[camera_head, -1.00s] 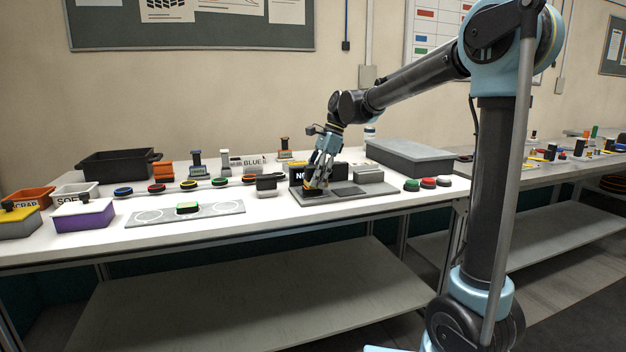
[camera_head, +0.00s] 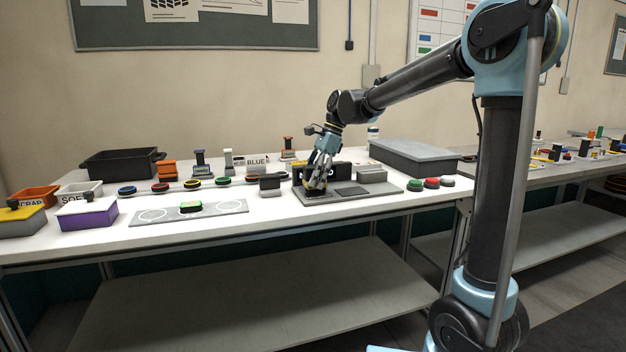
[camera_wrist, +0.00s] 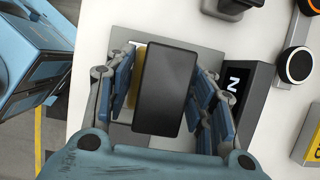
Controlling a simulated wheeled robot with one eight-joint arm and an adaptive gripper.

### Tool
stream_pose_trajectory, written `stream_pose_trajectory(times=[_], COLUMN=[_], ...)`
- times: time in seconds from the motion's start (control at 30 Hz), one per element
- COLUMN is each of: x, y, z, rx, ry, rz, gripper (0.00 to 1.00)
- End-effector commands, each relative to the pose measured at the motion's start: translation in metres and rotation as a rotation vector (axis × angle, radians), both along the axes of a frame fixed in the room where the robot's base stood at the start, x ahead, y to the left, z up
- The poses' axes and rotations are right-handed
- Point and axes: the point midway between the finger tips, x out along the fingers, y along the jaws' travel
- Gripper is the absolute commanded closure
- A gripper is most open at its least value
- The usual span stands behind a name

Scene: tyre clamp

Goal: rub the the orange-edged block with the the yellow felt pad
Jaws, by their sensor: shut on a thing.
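My gripper (camera_head: 316,188) is low over the grey plate (camera_head: 385,189) near the middle of the bench. In the wrist view its fingers close on both sides of a dark-topped block (camera_wrist: 165,90). A yellowish strip (camera_wrist: 135,75) shows beside this block's left side, partly hidden by a finger; I cannot tell whether it is the felt pad. A black puck with an orange edge (camera_head: 252,178) lies on the bench behind and left of the gripper, apart from it. It also shows at the right of the wrist view (camera_wrist: 299,64). The held block's underside is hidden.
A black box with white letters (camera_wrist: 238,85) stands close beside the fingers. A grey lidded box (camera_head: 415,156) stands at the back right. The front bench edge is clear.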

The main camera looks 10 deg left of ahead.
Motion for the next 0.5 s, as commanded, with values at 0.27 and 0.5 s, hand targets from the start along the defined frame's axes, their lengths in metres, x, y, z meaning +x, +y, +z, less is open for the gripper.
stream_pose_trajectory(times=[0.27,0.5], x=[0.008,0.008], y=[-0.013,-0.013], z=[-0.001,-0.001], rx=[-0.003,-0.003], ry=[-0.003,-0.002], rz=[-0.001,0.0], gripper=[0.69,0.69])
